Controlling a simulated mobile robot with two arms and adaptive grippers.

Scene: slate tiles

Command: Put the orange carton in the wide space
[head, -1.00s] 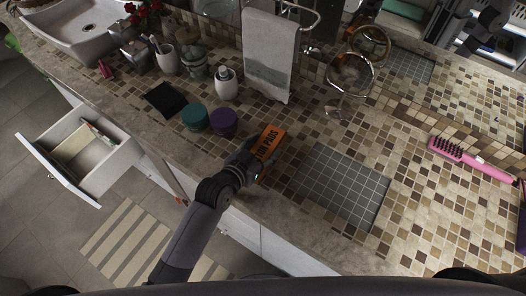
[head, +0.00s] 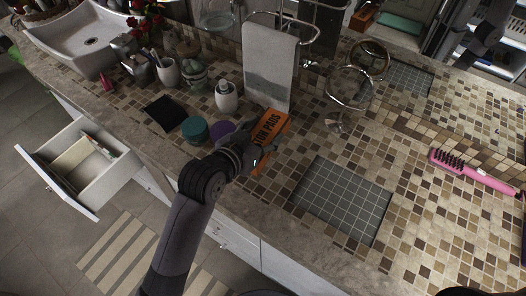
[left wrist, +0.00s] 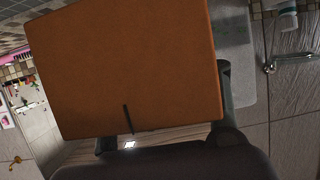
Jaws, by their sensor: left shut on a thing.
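The orange carton (head: 271,130), with dark lettering, is in my left gripper (head: 262,158), which is shut on it. They are over the tiled counter, between the purple jar and the grey slate-tile square. In the left wrist view the carton (left wrist: 135,65) fills the middle, with gripper fingers at its lower edge and right side. The gripper covers part of the carton in the head view; I cannot tell whether it touches the counter. An open white drawer (head: 53,192) at the left has a beige divider (head: 72,156) splitting it into spaces. My right gripper is out of view.
A teal jar (head: 194,129) and a purple jar (head: 219,131) stand left of the carton. A soap dispenser (head: 226,97), a hanging towel (head: 268,65) and a round mirror stand (head: 340,122) are behind. The slate square (head: 342,198) is bare. A pink brush (head: 478,171) lies right.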

